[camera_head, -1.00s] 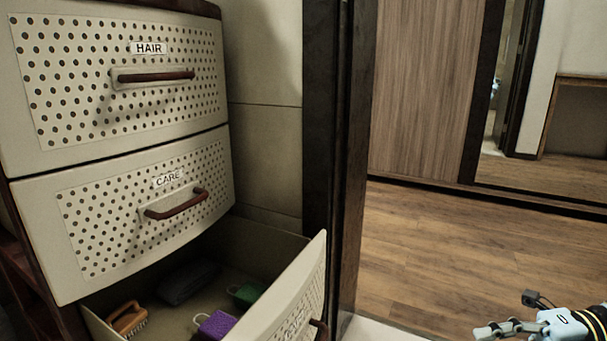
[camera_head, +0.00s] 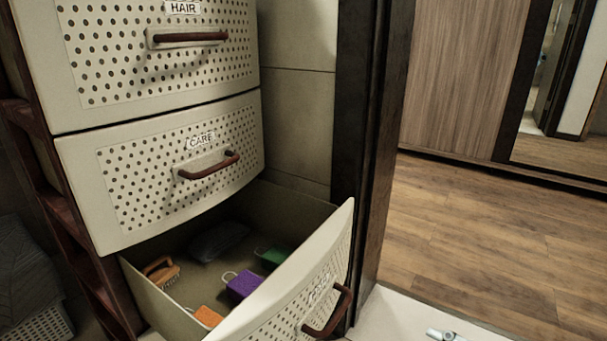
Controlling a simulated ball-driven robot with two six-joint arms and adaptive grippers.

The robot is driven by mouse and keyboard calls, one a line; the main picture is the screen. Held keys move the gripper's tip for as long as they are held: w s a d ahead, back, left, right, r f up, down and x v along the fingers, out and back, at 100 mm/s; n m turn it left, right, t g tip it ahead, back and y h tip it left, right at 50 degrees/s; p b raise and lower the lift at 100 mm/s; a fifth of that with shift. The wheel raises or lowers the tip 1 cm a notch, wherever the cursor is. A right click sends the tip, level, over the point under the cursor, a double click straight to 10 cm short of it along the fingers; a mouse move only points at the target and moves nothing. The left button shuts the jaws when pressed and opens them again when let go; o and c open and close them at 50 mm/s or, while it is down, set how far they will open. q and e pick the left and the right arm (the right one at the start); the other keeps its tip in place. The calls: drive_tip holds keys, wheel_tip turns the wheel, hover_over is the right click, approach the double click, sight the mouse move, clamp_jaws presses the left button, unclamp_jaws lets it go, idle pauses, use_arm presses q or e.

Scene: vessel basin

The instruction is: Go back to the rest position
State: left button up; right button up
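A small grey tip of my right gripper (camera_head: 443,335) shows at the bottom edge, right of the open drawer. It is apart from the drawer and over the pale floor; most of it is cut off, so I cannot tell whether it is open or shut. My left gripper is out of view. The bottom drawer (camera_head: 335,235) of the cream cabinet is pulled open. In it lie a brown-handled brush (camera_head: 162,271), a purple item (camera_head: 244,284), a green item (camera_head: 272,257), an orange item (camera_head: 208,316) and a dark grey item (camera_head: 219,241).
The closed CARE drawer (camera_head: 130,222) and HAIR drawer (camera_head: 105,30) are above it. A dark door frame (camera_head: 362,110) stands right of the cabinet. Beyond it are a wooden floor (camera_head: 480,240), a wood panel (camera_head: 455,75) and a mirror. A perforated basket (camera_head: 45,325) is at lower left.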

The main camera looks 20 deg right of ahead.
use_arm(q)
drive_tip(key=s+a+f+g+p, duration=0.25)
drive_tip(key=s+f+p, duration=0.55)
drive_tip(key=p, duration=0.7)
use_arm(e)
drive_tip(key=s+d+f+m+g+h, duration=0.1)
drive_tip(key=s+f+m+g+h, duration=0.1)
drive_tip(key=s+f+m+g, duration=0.5)
drive_tip(key=s+d+f+m+g+h, duration=0.1)
drive_tip(key=s+f+m+g+h, duration=0.3)
drive_tip(key=s, duration=0.4)
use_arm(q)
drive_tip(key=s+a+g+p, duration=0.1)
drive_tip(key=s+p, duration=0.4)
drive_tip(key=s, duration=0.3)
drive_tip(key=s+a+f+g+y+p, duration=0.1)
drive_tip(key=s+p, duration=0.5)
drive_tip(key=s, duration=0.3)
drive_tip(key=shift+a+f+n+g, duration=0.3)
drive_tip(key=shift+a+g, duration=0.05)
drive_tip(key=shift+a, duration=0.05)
use_arm(e)
drive_tip(key=s+d+m+g+y, duration=0.1)
drive_tip(key=s+d+g, duration=0.1)
drive_tip(key=s, duration=1.5)
drive_tip(key=shift+s+g, duration=0.25)
drive_tip(key=shift+g, duration=0.35)
